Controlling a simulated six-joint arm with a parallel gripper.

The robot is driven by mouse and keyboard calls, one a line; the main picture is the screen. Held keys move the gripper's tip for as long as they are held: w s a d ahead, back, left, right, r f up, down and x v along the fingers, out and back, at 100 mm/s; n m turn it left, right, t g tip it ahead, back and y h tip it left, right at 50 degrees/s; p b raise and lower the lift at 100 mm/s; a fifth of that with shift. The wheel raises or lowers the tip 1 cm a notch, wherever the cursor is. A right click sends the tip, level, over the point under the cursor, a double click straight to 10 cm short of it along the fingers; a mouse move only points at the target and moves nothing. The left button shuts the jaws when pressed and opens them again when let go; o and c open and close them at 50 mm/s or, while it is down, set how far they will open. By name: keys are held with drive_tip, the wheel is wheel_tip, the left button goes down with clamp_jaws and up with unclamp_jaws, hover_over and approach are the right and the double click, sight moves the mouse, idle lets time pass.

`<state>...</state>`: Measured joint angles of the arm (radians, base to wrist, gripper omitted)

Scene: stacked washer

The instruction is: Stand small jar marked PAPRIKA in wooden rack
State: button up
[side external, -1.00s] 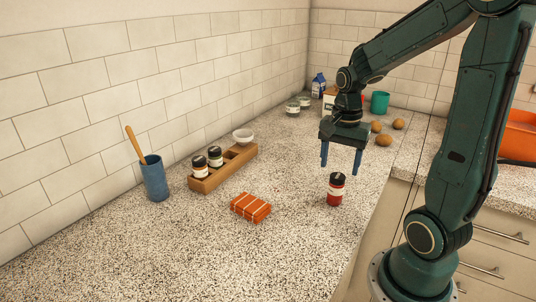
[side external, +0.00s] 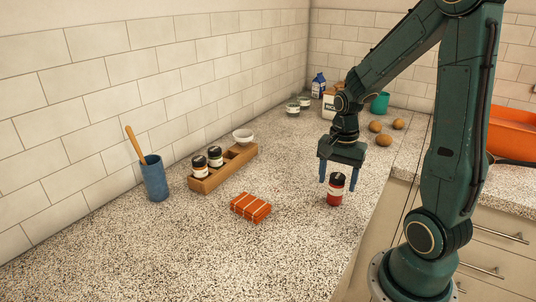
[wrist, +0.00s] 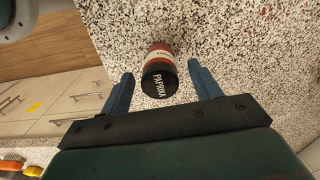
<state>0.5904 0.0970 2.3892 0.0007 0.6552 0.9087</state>
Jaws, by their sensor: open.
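The small jar marked PAPRIKA (side external: 335,190) stands upright on the speckled counter, with red contents, a pale label and a black lid. In the wrist view the jar (wrist: 159,72) shows its lid lettering between the two blue fingers. My gripper (side external: 338,187) is open above the jar, its fingertips on either side of the lid and apart from it; it also shows in the wrist view (wrist: 161,82). The wooden rack (side external: 225,167) stands by the tiled wall to the left. Two black-lidded jars (side external: 207,163) stand in its near slots. Farther slots look empty.
An orange tied packet (side external: 250,207) lies between the rack and the jar. A blue cup (side external: 155,180) with a wooden tool stands left of the rack. A white bowl (side external: 243,136) is at the rack's far end. Several brown round items (side external: 383,140) lie farther back.

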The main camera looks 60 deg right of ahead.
drive_tip(key=shift+c, duration=0.2)
drive_tip(key=c, duration=1.1)
drive_tip(key=shift+o, duration=0.2)
drive_tip(key=shift+r, duration=0.1)
wheel_tip(320, 180, up, 20)
idle(0.5)
